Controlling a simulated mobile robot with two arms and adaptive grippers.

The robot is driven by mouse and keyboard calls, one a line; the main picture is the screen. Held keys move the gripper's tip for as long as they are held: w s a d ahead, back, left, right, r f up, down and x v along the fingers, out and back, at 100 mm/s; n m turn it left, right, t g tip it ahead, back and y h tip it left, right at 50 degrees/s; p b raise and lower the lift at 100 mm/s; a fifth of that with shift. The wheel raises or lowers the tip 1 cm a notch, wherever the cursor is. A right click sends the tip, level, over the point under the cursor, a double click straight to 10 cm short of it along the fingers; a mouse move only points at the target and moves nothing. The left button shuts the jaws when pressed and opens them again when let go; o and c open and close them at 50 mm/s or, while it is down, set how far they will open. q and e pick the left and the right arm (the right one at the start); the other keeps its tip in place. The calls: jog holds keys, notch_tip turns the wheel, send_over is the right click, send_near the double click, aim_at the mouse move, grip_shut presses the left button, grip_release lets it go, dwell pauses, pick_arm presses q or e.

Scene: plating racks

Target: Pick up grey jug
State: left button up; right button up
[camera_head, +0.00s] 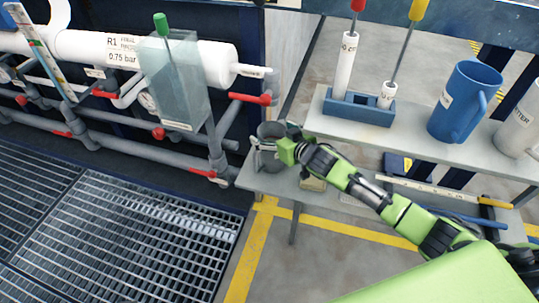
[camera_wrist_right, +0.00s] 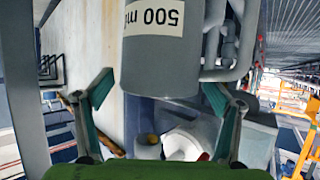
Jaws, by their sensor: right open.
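The grey jug (camera_head: 268,131) stands at the left end of the grey bench in the head view, partly hidden by my right gripper. In the right wrist view the jug (camera_wrist_right: 160,60) is large and near, with an upside-down "500 ml" label. My right gripper (camera_head: 277,147) is right at the jug in the head view. In the wrist view its two fingers (camera_wrist_right: 157,90) are spread, one to each side of the jug's image, with visible gaps. I cannot tell how deep the jug lies between them. My left gripper is not in view.
The bench (camera_head: 400,146) also holds a blue jug (camera_head: 463,103), a white jug (camera_head: 517,132) and a blue holder (camera_head: 357,108) with white cylinders. Pipes (camera_head: 215,150) and a clear container (camera_head: 175,85) stand left of the grey jug. Small items lie on a lower shelf.

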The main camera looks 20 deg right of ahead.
jog(key=c, duration=1.9)
jog(key=shift+w+r, duration=0.1)
jog(key=shift+c, duration=1.3)
jog(key=shift+r, duration=0.1)
